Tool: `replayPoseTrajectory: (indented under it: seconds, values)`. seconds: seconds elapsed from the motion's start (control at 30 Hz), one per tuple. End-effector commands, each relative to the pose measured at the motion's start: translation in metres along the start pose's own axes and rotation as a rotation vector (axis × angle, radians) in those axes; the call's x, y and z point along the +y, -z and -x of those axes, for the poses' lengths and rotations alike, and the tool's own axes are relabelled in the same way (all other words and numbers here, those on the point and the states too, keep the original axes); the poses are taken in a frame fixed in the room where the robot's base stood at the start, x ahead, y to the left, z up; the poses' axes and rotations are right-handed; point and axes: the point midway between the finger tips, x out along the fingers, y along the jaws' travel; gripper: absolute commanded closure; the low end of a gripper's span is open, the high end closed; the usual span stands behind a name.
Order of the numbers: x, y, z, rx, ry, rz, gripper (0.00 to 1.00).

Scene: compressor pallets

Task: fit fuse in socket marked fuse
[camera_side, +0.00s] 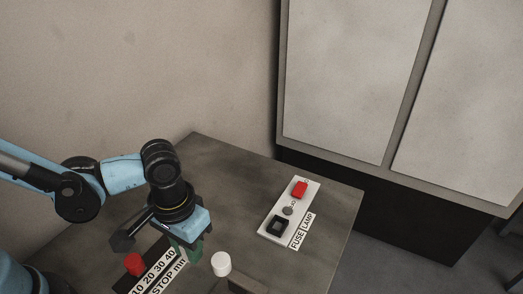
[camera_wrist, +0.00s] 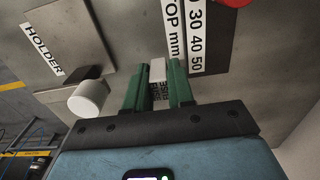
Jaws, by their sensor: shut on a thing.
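My gripper (camera_side: 187,252) has green fingers and is low over the table, beside the STOP mm scale. In the wrist view its fingers (camera_wrist: 157,88) are shut on a small pale block, taken as the fuse (camera_wrist: 157,70). The fuse is hidden in the side view. The light socket board (camera_side: 268,231) lies apart from my gripper, to the right.
A white cylinder (camera_side: 221,263) stands close right of my gripper, by the HOLDER plate (camera_wrist: 75,45) in the wrist view.

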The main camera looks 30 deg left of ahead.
Motion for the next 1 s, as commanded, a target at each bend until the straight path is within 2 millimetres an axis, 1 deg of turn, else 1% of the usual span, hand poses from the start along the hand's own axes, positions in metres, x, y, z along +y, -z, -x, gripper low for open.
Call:
replayPoseTrajectory:
  seconds: [0.1, 0.23, 0.7, 0.73, 0.8, 0.87, 0.9, 1.0]
  values:
    - [0.001, 0.000, -0.014, 0.000, 0.000, 0.000, 1.00]
    - [0.000, 0.000, -0.023, 0.000, 0.000, 0.000, 1.00]
    - [0.000, 0.000, -0.029, 0.000, 0.000, 0.000, 1.00]
    - [0.000, 0.000, -0.029, 0.000, 0.000, 0.000, 0.74]
    - [0.000, 0.000, -0.029, 0.000, 0.000, 0.000, 0.63]
    - [0.000, 0.000, -0.029, 0.000, 0.000, 0.000, 0.54]
    - [0.000, 0.000, -0.029, 0.000, 0.000, 0.000, 0.52]
    - [0.000, 0.000, -0.029, 0.000, 0.000, 0.000, 0.52]
